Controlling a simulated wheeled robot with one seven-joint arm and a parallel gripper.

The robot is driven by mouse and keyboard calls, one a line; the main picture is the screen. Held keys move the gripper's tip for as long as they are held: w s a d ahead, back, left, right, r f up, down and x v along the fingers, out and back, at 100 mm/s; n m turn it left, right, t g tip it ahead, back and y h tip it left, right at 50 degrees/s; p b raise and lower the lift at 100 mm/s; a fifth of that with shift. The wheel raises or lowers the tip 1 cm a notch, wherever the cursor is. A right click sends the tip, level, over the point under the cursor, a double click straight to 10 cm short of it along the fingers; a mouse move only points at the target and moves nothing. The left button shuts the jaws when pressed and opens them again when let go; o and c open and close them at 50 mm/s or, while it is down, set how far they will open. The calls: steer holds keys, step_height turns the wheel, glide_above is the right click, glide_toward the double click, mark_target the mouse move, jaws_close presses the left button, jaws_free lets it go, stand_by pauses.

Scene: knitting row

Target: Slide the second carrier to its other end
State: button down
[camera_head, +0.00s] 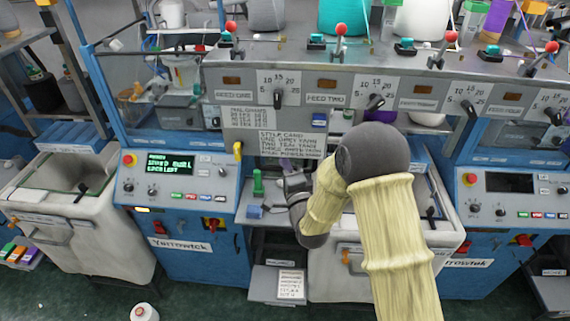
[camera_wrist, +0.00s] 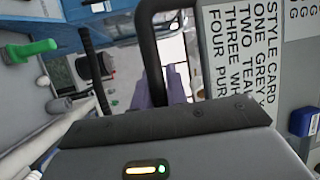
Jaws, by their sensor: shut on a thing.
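My gripper (camera_wrist: 167,88) shows in the wrist view with its fingers close together, reaching into the machine's opening. In the head view my gripper (camera_head: 294,182) is below the style card (camera_head: 290,144), at the left of the opening. My own arm covers much of the opening there, so the carrier's rail and its two ends are hidden.
A green-handled tool (camera_head: 258,183) stands on the ledge left of my gripper; it also shows in the wrist view (camera_wrist: 32,49). A control panel (camera_head: 178,172) with a lit green screen is further left. Red-knobbed levers (camera_head: 340,30) and feed dials line the top. A white bin (camera_head: 70,215) stands at left.

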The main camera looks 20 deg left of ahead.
steer(key=shift+f, duration=0.15)
step_height(320, 180, down, 41)
steer(key=b, duration=4.2)
steer(key=shift+r, duration=0.2)
steer(key=shift+s, duration=0.1)
steer(key=c, duration=1.4)
jaws_free()
steer(key=shift+r, duration=0.1)
steer(key=v, duration=1.2)
steer(key=shift+d+p, duration=0.2)
steer(key=shift+p, duration=0.1)
